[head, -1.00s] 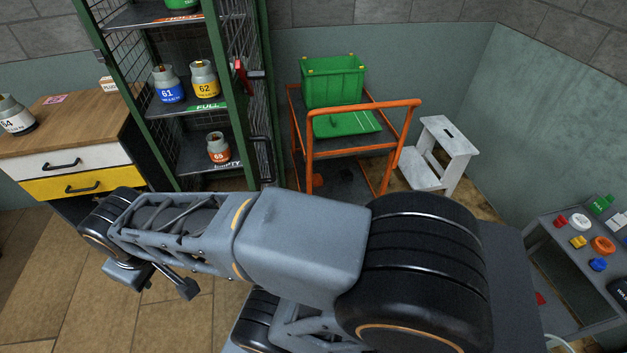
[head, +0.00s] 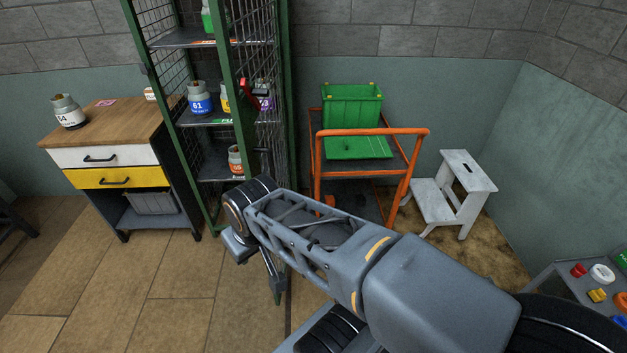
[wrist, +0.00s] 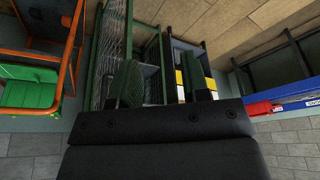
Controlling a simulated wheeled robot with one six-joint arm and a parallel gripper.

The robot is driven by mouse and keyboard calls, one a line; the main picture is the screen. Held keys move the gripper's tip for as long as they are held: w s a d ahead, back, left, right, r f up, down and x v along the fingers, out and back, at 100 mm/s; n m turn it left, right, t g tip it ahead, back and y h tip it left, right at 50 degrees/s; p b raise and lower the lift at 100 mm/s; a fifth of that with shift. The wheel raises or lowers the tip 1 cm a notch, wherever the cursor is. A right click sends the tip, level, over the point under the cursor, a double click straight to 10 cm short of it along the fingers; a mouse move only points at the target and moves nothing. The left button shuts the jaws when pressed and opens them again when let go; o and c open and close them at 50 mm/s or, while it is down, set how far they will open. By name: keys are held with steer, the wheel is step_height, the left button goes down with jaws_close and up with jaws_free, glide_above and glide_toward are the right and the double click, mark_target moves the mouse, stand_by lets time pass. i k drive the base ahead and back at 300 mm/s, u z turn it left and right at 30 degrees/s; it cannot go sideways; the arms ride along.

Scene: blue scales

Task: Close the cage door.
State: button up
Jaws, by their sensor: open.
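The cage (head: 178,130) is a tall green-framed mesh cabinet with shelves of gas canisters, left of centre in the head view. Its mesh door (head: 266,45), with a red latch part (head: 247,92), appears to stand ajar at the right of the opening. The shelves show to its left, and a purple-labelled canister shows through the mesh. My arm crosses below and partly hides the cage's foot. In the wrist view my gripper (wrist: 163,78) is open, with the cage's mesh (wrist: 112,50) beyond its fingers. I see no contact with the door, and nothing between the fingers.
A wooden-topped drawer cabinet (head: 108,157) stands left of the cage. An orange trolley (head: 370,132) with a green crate (head: 352,105) stands right of it, then a white step stool (head: 452,195). A grey table (head: 575,285) is at the right edge. Floor is clear at front left.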

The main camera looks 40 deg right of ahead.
mark_target(244, 118)
steer(key=z, duration=0.8)
steer(key=i, duration=0.45)
steer(key=z, duration=0.15)
steer(key=k, duration=0.3)
steer(key=u, duration=0.55)
steer(key=i, duration=0.35)
steer(key=z, duration=0.3)
